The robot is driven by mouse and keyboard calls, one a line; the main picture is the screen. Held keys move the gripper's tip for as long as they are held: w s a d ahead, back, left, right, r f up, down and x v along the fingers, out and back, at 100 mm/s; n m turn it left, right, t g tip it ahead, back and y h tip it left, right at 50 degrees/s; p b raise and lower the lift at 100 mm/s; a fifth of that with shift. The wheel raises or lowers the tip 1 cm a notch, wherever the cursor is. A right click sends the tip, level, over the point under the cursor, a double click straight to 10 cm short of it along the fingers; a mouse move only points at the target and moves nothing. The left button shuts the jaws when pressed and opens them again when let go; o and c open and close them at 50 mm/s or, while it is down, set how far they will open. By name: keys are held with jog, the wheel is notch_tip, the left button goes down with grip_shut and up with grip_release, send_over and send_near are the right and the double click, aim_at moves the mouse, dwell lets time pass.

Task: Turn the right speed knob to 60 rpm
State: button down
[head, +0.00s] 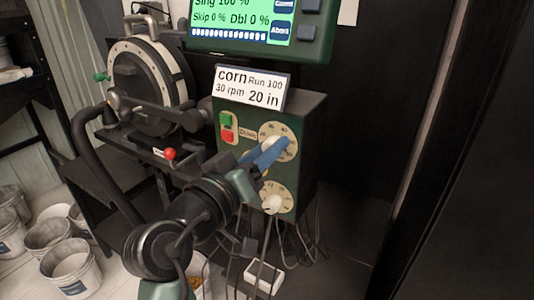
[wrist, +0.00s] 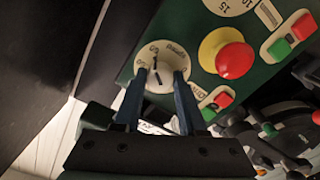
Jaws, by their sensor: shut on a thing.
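My gripper (head: 272,151) reaches the upper dial (head: 290,150) on the front of the green control box. Its blue fingers cover much of the knob there in the head view. In the wrist view my gripper (wrist: 160,72) is shut on a white knob (wrist: 158,82), one finger on each side. The knob sits in the middle of a pale round dial with a dark mark on it. The fingers hide part of the scale, so I cannot tell the exact setting.
A lower dial with a white knob (head: 272,203) sits beneath. Red and green buttons (head: 226,126) are left of the upper dial. A yellow-based red stop button (wrist: 233,58) shows in the wrist view. A corn sign (head: 250,88) reads 30 rpm. Cables hang below the box.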

dwell(0.4)
jog(key=shift+c, duration=2.4)
grip_release()
jog(key=shift+s+a, duration=0.1)
jog(key=v, duration=1.2)
jog(key=shift+s+a, duration=0.15)
jog(key=shift+s, duration=0.2)
